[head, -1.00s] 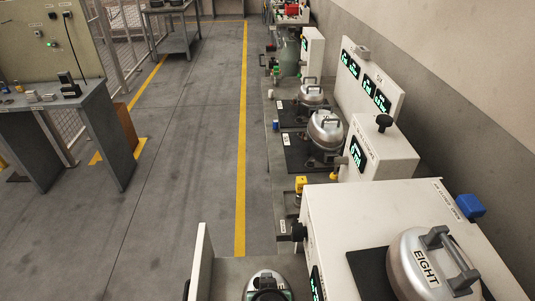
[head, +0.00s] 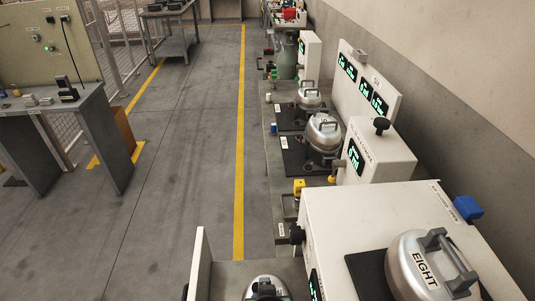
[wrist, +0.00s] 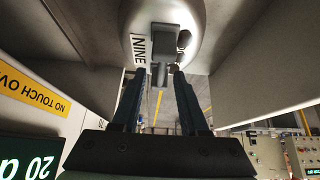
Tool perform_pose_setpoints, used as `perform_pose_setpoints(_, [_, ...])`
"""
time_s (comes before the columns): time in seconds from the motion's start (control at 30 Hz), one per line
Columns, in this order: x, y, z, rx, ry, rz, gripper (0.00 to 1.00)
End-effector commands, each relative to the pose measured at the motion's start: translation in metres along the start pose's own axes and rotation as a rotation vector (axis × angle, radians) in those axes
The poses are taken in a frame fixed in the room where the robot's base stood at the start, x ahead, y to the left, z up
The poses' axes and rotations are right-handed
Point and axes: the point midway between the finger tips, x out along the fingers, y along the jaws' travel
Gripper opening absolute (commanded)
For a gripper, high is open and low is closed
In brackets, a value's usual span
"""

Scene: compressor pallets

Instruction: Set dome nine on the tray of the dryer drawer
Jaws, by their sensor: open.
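Dome nine (wrist: 195,18) is a silver dome with a white NINE label and a grey handle, at the top of the wrist view. In the head view a silver dome (head: 265,279) shows at the bottom edge, between a pale upright panel (head: 198,262) and the white dryer housing (head: 340,215); it seems to be the same dome. My gripper (wrist: 160,76) is open, its two dark fingers apart with their tips by the handle. Whether they touch it is unclear. The tray surface under the dome is mostly hidden.
Dome EIGHT (head: 428,265) sits on a dark mat atop the white housing at right. Two more domes (head: 324,132) (head: 309,97) stand on dark mats along the bench. In the wrist view a white housing with a yellow label (wrist: 30,98) is close at left. The floor aisle is clear.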

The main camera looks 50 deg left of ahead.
Motion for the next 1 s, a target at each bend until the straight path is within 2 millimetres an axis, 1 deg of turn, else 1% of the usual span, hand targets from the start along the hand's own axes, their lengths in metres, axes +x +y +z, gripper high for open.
perform_pose_setpoints(0.1, [-0.023, 0.001, 0.0, 0.001, 0.003, 0.002, 0.43])
perform_pose_setpoints(0.3, [-0.061, 0.001, 0.0, 0.001, 0.002, 0.001, 0.43])
perform_pose_setpoints(0.4, [-0.077, 0.001, -0.001, 0.002, 0.002, 0.001, 0.43])
perform_pose_setpoints(0.5, [-0.088, 0.001, 0.0, 0.001, 0.001, 0.001, 0.43])
perform_pose_setpoints(0.7, [-0.096, 0.0, 0.0, 0.001, -0.001, 0.0, 0.43])
perform_pose_setpoints(1.0, [-0.096, 0.0, 0.0, 0.001, 0.0, 0.0, 0.43])
